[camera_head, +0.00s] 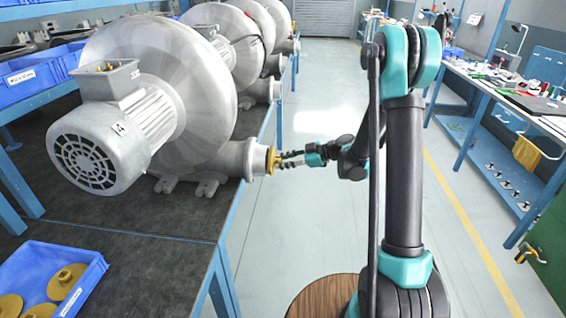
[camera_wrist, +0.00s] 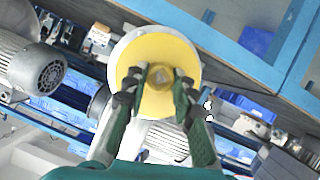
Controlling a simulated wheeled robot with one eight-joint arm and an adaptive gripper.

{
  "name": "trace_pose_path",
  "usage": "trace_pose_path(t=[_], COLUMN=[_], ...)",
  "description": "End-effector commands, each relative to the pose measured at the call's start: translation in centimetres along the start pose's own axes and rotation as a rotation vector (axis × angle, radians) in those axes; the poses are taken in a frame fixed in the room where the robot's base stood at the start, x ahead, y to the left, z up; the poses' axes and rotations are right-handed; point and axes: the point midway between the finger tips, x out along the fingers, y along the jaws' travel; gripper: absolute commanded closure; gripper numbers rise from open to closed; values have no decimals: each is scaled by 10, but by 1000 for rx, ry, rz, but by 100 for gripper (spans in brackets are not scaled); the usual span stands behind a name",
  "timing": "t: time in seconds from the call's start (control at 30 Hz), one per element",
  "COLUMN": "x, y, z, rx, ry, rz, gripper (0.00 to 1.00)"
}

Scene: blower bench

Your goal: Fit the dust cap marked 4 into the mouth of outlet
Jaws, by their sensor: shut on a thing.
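The dust cap (camera_wrist: 150,50) is a yellow disc with a central knob, facing the wrist camera. My gripper (camera_wrist: 158,76) is shut on the knob. In the head view the cap (camera_head: 270,160) is at the mouth of the outlet (camera_head: 250,159) of the nearest blower (camera_head: 170,80), and my gripper (camera_head: 284,161) reaches it from the right. The pale outlet rim (camera_wrist: 117,52) shows around part of the cap in the wrist view. I cannot tell how deep the cap sits. No number on the cap is readable. The nearest blower's motor is marked 4.
A blue tray (camera_head: 92,272) with several yellow caps lies on the dark bench (camera_head: 150,222) at the lower left. More blowers (camera_head: 228,40) stand in a row behind. Another bench (camera_head: 480,80) is at the right.

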Motion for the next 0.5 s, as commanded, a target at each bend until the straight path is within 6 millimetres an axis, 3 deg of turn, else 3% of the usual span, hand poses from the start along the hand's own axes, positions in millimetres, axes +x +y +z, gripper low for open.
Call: trace_pose_path(t=[0.5], x=[10], y=[0], z=[-4], rx=[0], ry=[0], rz=[0], gripper=[100])
